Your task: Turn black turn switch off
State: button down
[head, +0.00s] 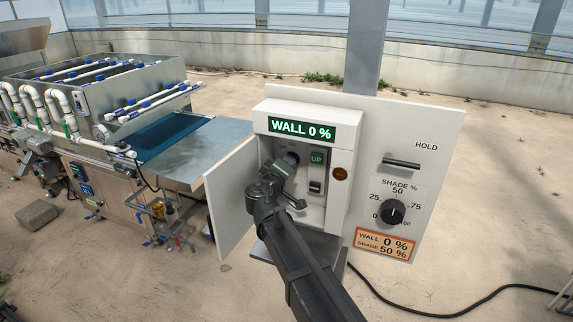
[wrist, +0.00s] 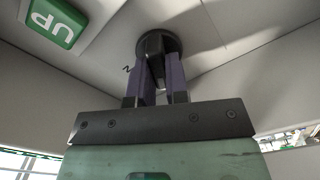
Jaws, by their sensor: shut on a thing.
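A black turn switch (wrist: 157,42) with a round base sits on the back wall inside an open white control box (head: 275,113). The purple fingers of my gripper (wrist: 160,75) are shut on its raised grip. In the head view my gripper (head: 291,159) reaches into the box from the front left and hides most of the switch. The green display (head: 301,129) above reads WALL 0 %.
A green UP button (head: 316,158) and a rocker switch (head: 315,187) are right of my gripper. The box door (head: 232,200) stands open at left. The outer panel has a HOLD slot handle (head: 401,164) and a black SHADE dial (head: 393,212).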

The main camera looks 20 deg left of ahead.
dwell(0.3)
jog(key=c, duration=1.1)
grip_release()
jog(key=shift+s, duration=0.1)
jog(key=s, duration=1)
jog(key=shift+s+a, duration=0.3)
